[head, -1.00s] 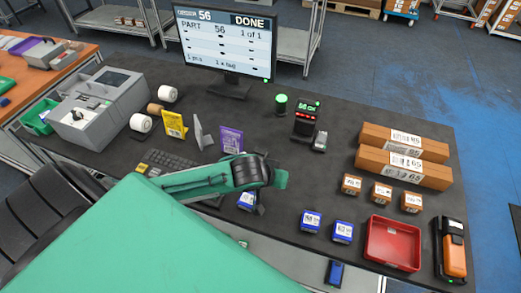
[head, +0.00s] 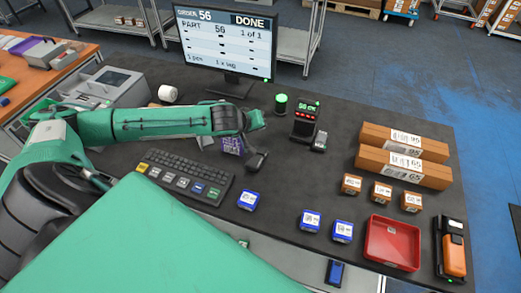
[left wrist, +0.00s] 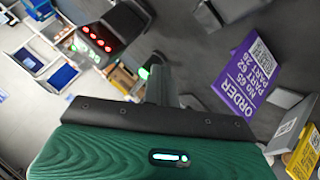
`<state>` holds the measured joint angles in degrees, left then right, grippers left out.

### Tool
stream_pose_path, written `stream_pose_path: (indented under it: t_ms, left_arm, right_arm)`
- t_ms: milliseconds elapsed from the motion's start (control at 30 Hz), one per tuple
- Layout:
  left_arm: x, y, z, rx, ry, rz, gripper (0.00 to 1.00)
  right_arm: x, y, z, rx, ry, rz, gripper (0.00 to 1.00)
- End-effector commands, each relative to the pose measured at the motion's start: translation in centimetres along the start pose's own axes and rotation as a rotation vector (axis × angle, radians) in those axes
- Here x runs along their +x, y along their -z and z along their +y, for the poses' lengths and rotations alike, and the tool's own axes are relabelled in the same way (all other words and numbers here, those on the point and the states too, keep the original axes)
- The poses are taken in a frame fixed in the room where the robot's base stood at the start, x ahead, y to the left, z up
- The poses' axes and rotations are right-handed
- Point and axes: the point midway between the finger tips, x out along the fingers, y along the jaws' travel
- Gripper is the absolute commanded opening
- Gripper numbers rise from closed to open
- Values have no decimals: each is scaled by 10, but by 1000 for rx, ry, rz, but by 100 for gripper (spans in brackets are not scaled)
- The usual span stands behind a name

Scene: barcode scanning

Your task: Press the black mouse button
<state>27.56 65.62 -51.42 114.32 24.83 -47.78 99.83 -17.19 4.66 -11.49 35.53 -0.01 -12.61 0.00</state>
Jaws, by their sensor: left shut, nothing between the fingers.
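My left arm reaches in from the left in the head view, its wrist above the purple card (head: 232,145). A small dark shape (head: 257,160) shows just below the wrist, right of the keyboard (head: 185,178). I cannot tell for sure whether it is the black mouse or my fingertips. In the left wrist view my left gripper (left wrist: 159,76) is shut and empty, with the purple card (left wrist: 250,75) to its right. Contact with the mouse cannot be made out. My right gripper is not in view.
A green lamp (head: 281,104) and a black device with red lights (head: 305,122) stand right of the wrist. The monitor (head: 225,45) shows DONE. A blue box (head: 248,200) lies right of the keyboard. A red tray (head: 392,243) and brown boxes are farther right.

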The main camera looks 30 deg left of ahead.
Motion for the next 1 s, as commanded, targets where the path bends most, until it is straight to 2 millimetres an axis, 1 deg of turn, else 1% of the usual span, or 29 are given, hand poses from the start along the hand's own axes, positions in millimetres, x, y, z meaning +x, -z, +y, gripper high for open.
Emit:
stream_pose_path:
  t_ms: [267,600,800,1000]
  left_arm:
    - [15,-11,-11,1,0,0,0]
    - [47,-34,-35,3,1,0,0]
    - [59,-44,-43,0,0,-1,0]
    - [61,-44,-44,1,0,0,0]
  right_arm:
    - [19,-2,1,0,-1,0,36]
    - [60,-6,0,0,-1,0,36]
    - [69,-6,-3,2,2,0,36]
    - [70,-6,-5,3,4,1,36]
